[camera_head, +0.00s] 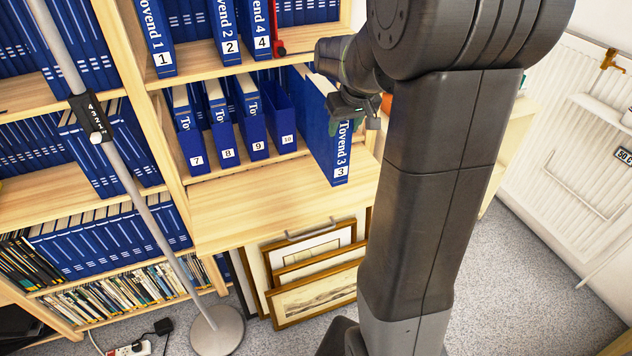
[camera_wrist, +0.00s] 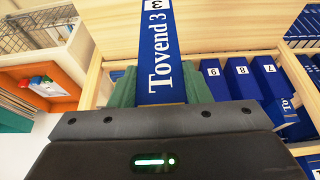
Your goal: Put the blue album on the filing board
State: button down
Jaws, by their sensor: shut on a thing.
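The blue album (camera_head: 325,125), marked Tovend 3, stands upright in front of the shelf opening at the right. My gripper (camera_head: 347,112) is shut on the upper part of its spine. In the wrist view the album (camera_wrist: 157,50) sits between the two green fingers of my gripper (camera_wrist: 160,92). The filing board (camera_head: 250,207) is a bare light wood surface jutting out below the shelf. The album's lower end lies over the board's right part. I cannot tell whether it touches the board.
Blue albums 7 (camera_head: 194,150), 8, 9 and 10 (camera_head: 284,128) stand on the shelf behind the board. Framed prints (camera_head: 315,295) lean below it. A lamp pole (camera_head: 150,220) rises at the left. The board's left and middle are clear.

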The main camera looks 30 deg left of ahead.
aim_at(342, 159)
notch_tip(342, 159, down, 10)
jog(key=shift+r, duration=0.25)
jog(key=shift+f, duration=0.1)
jog(key=shift+f, duration=0.15)
jog(key=c, duration=0.8)
grip_release()
jog(key=shift+o, duration=0.2)
jog(key=shift+s+d+r, duration=0.1)
jog(key=shift+r, duration=0.55)
jog(key=v, duration=1.1)
